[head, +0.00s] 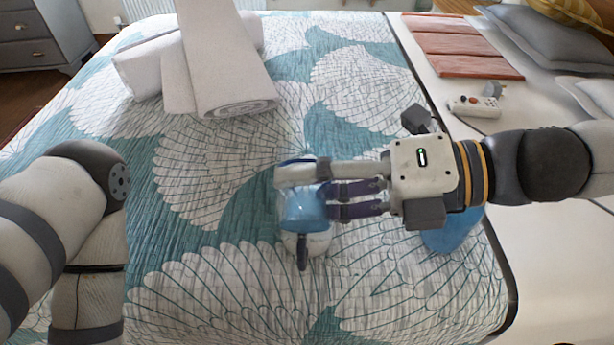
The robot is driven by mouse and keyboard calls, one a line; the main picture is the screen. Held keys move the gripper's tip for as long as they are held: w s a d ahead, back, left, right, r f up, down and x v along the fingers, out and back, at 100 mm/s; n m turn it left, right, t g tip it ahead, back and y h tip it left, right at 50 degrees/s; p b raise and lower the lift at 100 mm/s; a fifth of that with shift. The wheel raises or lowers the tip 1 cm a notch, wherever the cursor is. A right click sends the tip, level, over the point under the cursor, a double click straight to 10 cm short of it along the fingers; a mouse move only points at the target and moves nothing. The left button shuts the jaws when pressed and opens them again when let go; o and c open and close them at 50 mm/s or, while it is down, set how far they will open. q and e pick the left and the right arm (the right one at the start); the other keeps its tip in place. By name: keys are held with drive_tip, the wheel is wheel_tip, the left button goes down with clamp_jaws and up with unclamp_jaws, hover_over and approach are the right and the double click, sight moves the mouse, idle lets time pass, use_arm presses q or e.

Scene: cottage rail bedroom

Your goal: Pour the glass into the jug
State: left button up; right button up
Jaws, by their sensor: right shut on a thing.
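My right gripper (305,190) reaches in from the right and is shut on a translucent blue glass (305,208). The glass is directly over or in front of a white jug (318,244) with a dark handle that points towards me. The glass and fingers hide most of the jug. I cannot tell how far the glass is tilted, whether it touches the jug, or what is in either. My left arm comes in at the left and runs down out of the picture; its gripper is not in view.
The jug stands on a bed with a teal and white leaf-pattern cover (200,270). Rolled white towels (222,70) lie at the back. A blue object (455,232) is partly under my right wrist. A white controller (474,107) lies at the right.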

use_arm(q)
drive_tip(key=shift+s+f, duration=0.1)
drive_tip(key=shift+f, duration=0.05)
use_arm(e)
drive_tip(key=shift+w+f+m+g, duration=0.3)
drive_tip(key=shift+w+m, duration=0.1)
drive_tip(key=shift+w, duration=0.1)
drive_tip(key=shift+r, duration=0.15)
use_arm(q)
drive_tip(key=shift+w+r+t+p, duration=0.3)
drive_tip(key=shift+w+r+p, duration=0.4)
drive_tip(key=shift+r, duration=0.2)
use_arm(e)
drive_tip(key=shift+w+r+m, duration=0.1)
drive_tip(key=shift+w+m, duration=0.05)
drive_tip(key=shift+m, duration=0.25)
use_arm(q)
drive_tip(key=shift+w+r, duration=0.2)
drive_tip(key=shift+w, duration=0.1)
use_arm(e)
drive_tip(key=shift+r, duration=0.1)
